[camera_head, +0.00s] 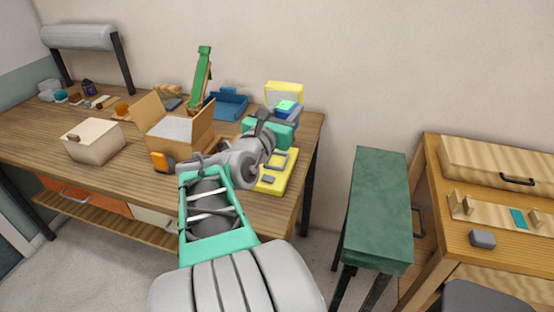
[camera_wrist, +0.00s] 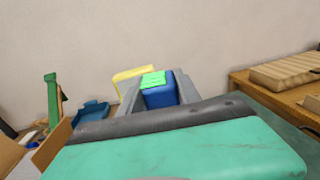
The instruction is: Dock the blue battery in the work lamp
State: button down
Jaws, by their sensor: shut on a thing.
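The blue battery shows in the wrist view (camera_wrist: 160,98) as a blue block with a bright green top, between the two grey fingers of my gripper (camera_wrist: 158,90). My gripper (camera_head: 284,114) is shut on it. In the head view its green top (camera_head: 286,105) shows above the right end of the bench. The yellow work lamp has an upright panel (camera_head: 284,90) behind the battery and a yellow base (camera_head: 271,183) on the bench. The panel's edge also shows in the wrist view (camera_wrist: 130,74). My gripper and wrist hide the lamp's middle; whether the battery touches it cannot be told.
On the wooden bench (camera_head: 50,136), an open cardboard box (camera_head: 186,145), an orange item (camera_head: 162,161), a blue tray (camera_head: 229,103) and a green upright thing (camera_head: 202,75) stand left of my gripper. A green-topped stand (camera_head: 378,205) and another wooden table (camera_head: 445,235) are right.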

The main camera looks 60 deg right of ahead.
jog(key=a+f+n+t, duration=0.1)
jog(key=a+f+t, duration=0.15)
jog(key=f, duration=0.55)
jog(key=shift+n, duration=0.3)
jog(key=w+d+f, duration=0.2)
jog(key=d+f, duration=0.1)
jog(key=d, duration=0.1)
jog(key=w+d+f+b, duration=0.1)
jog(key=w+d+f, duration=0.2)
jog(key=w+d+f+b, duration=0.1)
jog(key=w+d+f, duration=0.1)
jog(key=d+f, duration=0.1)
jog(key=shift+w+d+f, duration=0.1)
jog(key=shift+d, duration=0.35)
jog(key=shift+w+d+f, duration=0.1)
jog(key=shift+d, duration=0.3)
jog(key=shift+f+b, duration=0.45)
jog(key=shift+f, duration=1.05)
jog(key=shift+f, duration=0.15)
jog(key=c, duration=0.8)
grip_release()
jog(key=shift+c, duration=0.2)
